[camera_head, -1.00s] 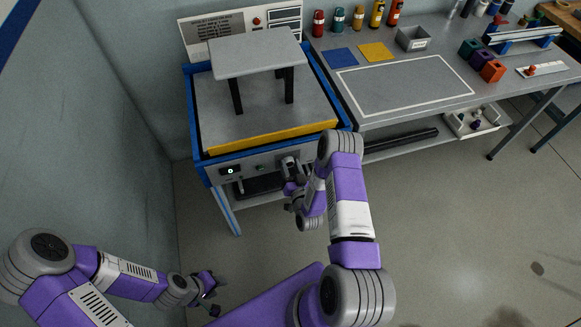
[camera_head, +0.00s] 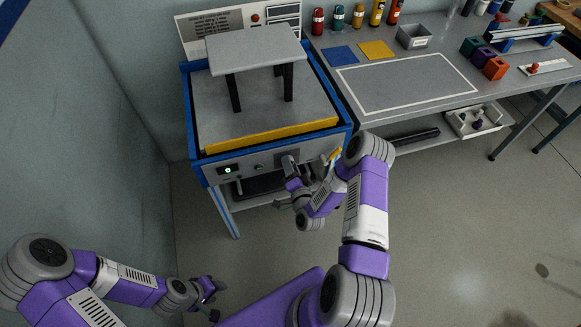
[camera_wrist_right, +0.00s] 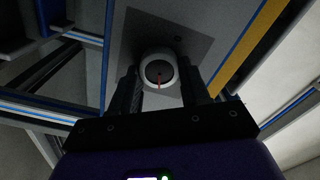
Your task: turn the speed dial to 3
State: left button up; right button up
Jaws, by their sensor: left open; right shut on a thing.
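The speed dial (camera_wrist_right: 157,72) shows in the right wrist view as a round knob with a light rim, a dark face and a red pointer line toward the bottom of the picture. It sits on a dark square plate on the machine's front panel. My right gripper (camera_wrist_right: 160,92) has its two dark fingers on either side of the knob, shut on it. In the head view the right gripper (camera_head: 287,163) is at the front panel (camera_head: 262,162) and hides the dial. The numbers around the dial cannot be read. My left gripper (camera_head: 214,288) is open and empty, low on the left, away from the machine.
The test machine has a blue frame (camera_head: 190,120), a yellow front bar (camera_head: 270,136) and a small grey stool (camera_head: 255,52) on its bed. A grey workbench (camera_head: 400,85) adjoins on the right. The floor is clear.

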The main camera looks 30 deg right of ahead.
jog(key=shift+f+m, duration=0.1)
jog(key=shift+m, duration=0.3)
jog(key=shift+a, duration=0.1)
jog(key=o, duration=1.1)
jog(key=shift+c, duration=0.2)
jog(key=shift+s, duration=0.15)
jog(key=p+v, duration=0.1)
jog(key=v, duration=0.6)
jog(key=shift+s, duration=0.2)
jog(key=shift+a, duration=0.1)
